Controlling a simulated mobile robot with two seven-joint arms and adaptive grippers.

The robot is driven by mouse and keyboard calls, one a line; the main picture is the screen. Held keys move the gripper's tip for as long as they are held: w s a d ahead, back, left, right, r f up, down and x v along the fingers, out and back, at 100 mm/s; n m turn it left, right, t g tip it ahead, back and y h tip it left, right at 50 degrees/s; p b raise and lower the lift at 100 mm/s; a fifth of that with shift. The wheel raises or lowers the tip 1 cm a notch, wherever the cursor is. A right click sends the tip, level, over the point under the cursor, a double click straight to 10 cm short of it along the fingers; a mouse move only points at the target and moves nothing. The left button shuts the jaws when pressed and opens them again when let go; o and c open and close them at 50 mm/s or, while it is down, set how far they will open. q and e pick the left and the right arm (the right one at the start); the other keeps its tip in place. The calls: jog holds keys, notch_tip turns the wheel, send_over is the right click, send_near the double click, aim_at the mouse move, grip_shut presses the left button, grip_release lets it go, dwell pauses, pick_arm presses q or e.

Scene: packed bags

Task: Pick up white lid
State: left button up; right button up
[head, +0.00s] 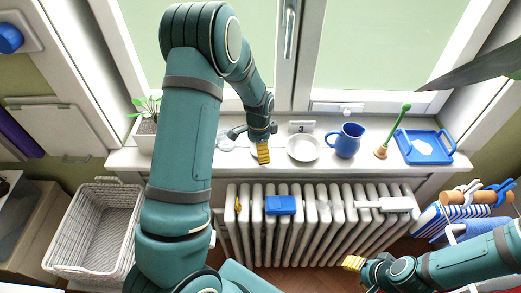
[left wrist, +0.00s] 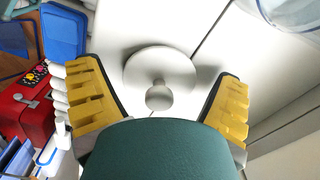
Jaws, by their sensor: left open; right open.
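The white lid (left wrist: 165,70) is a round disc with a ball knob, lying knob up on a white surface in the left wrist view. My left gripper (left wrist: 155,82) is open, its yellow-padded fingers on either side of the lid's knob in that picture, with nothing gripped. In the head view my left gripper (head: 263,153) hangs over the windowsill; I cannot make out the lid clearly there. My right gripper (head: 352,263) is open and empty at the lower right, in front of the radiator.
On the sill (head: 180,158) stand a white dish (head: 304,149), a blue jug (head: 348,140), a green-handled brush (head: 394,130), a blue tray (head: 424,149) and a potted plant (head: 146,118). A radiator (head: 305,230) is below. A white basket (head: 95,230) is at left.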

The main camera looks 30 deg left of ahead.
pick_arm(q)
jog(key=shift+c, duration=0.2)
jog(key=c, duration=0.9)
